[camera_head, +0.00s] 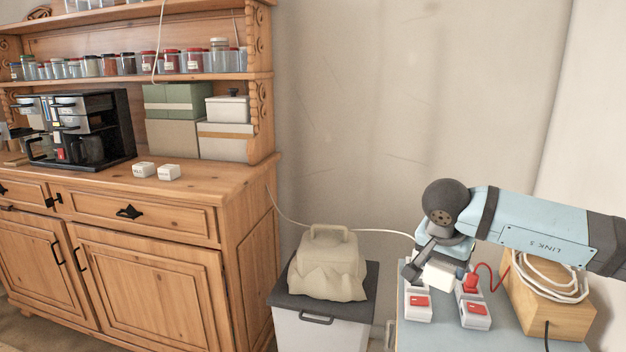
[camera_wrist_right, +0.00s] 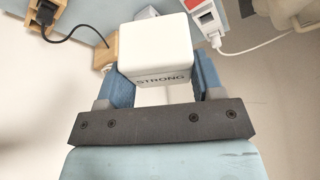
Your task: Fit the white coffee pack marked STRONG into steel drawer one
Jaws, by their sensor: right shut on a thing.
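The white coffee pack (camera_wrist_right: 157,45) reads STRONG in the right wrist view and sits between the two blue fingers of my right gripper (camera_wrist_right: 163,84). In the head view the same pack (camera_head: 438,277) hangs under my right gripper (camera_head: 432,266), above the blue-grey surface at the lower right. My right gripper is shut on it. Steel drawer one cannot be made out for certain. The black and steel coffee machine (camera_head: 107,113) stands far left on the wooden dresser (camera_head: 218,180), small in the view. My left gripper is not in view.
Two small white packs (camera_head: 144,170) (camera_head: 169,172) lie on the dresser top beside the machine. A covered object (camera_head: 328,262) sits on a grey-lidded bin between dresser and right-hand surface (camera_head: 447,336). Red-switched sockets (camera_head: 474,314), cables and a wooden block (camera_head: 540,308) crowd that surface.

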